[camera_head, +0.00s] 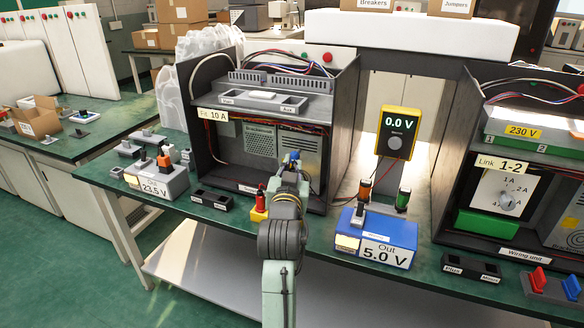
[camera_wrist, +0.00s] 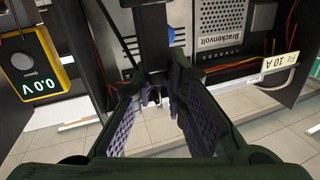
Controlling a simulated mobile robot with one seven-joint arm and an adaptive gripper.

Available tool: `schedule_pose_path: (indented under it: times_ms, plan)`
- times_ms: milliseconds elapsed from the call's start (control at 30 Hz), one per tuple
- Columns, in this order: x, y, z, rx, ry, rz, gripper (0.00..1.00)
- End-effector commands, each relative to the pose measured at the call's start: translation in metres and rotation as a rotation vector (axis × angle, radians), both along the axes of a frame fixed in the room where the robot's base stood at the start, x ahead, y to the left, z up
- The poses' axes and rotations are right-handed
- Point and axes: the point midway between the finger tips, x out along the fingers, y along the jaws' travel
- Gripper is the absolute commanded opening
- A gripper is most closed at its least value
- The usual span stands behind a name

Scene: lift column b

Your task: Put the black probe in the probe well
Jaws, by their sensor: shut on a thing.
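My gripper (camera_head: 292,165) is in front of the middle grey cabinet, above the bench; my own wrist hides most of its fingers in the head view. In the wrist view my gripper (camera_wrist: 157,85) is shut on a dark upright piece (camera_wrist: 153,40), which looks like the black probe. Its lower end is between the fingers. A red probe (camera_head: 261,194) stands upright in a yellow holder (camera_head: 259,214) just left of my wrist. I cannot tell for certain which holder is the probe well.
The meter (camera_head: 397,133) reads 0.0 V. The blue 5.0 V supply (camera_head: 375,240) stands right of my arm. A black two-slot block (camera_head: 212,200) lies left of the yellow holder. The grey 23.5 V unit (camera_head: 157,181) is farther left. A Plus/Minus block (camera_head: 470,268) is at right.

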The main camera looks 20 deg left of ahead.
Motion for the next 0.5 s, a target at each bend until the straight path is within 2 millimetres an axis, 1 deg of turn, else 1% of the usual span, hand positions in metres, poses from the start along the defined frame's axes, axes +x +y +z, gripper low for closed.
schedule_pose_path:
  times_ms: [33, 300, 500]
  plan:
    - [0.000, 0.000, -0.008, -0.001, 0.001, 0.000, 0.00]
    - [0.000, 0.000, -0.035, 0.000, 0.000, 0.001, 0.00]
    - [0.000, 0.000, -0.048, -0.001, 0.000, 0.001, 0.00]
